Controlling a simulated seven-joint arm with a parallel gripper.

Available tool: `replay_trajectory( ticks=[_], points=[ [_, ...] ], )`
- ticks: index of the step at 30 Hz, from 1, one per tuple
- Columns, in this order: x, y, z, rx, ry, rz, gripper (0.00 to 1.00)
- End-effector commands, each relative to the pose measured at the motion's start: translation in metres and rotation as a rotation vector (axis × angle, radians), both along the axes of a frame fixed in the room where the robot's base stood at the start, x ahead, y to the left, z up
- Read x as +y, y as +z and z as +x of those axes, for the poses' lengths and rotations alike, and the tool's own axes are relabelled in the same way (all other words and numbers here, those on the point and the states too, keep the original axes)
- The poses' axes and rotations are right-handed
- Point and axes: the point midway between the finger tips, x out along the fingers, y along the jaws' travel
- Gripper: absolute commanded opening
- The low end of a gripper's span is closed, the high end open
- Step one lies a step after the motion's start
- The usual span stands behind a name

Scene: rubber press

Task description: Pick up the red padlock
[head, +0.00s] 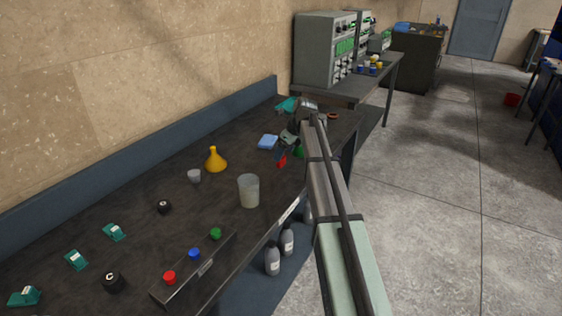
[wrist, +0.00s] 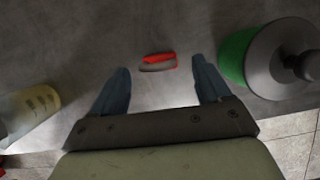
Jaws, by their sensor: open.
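The red padlock (wrist: 159,60) lies on the dark bench top, with a grey part along its near side in the wrist view. In the head view the red padlock (head: 282,161) is a small red patch just below my gripper (head: 285,151). In the wrist view my gripper (wrist: 161,75) is open, with one blue finger on each side of the padlock's line. The padlock sits between and slightly beyond the fingertips, apart from both. The height of the fingers above the bench is hard to tell.
A green object with a grey disc (wrist: 237,55) stands close to the right finger. A clear beaker (wrist: 32,108) is at the left. In the head view the beaker (head: 249,191), a yellow flask (head: 215,161) and a blue item (head: 268,142) stand nearby. The bench's front edge is close.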

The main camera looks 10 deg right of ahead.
Motion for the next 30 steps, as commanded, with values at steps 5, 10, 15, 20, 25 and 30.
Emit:
replay_trajectory(
  ticks=[5, 10, 15, 20, 25, 30],
  points=[
    [0.007, -0.021, 0.006, 0.002, 0.002, 0.0, 0.77],
    [0.012, -0.038, 0.011, 0.0, 0.001, 0.0, 0.77],
    [0.012, -0.04, 0.012, -0.002, 0.001, 0.001, 0.77],
    [0.012, -0.04, 0.012, -0.002, 0.001, 0.001, 0.69],
    [0.012, -0.04, 0.012, -0.002, 0.001, 0.001, 0.53],
    [0.012, -0.04, 0.012, -0.001, 0.001, 0.0, 0.36]
  ],
)
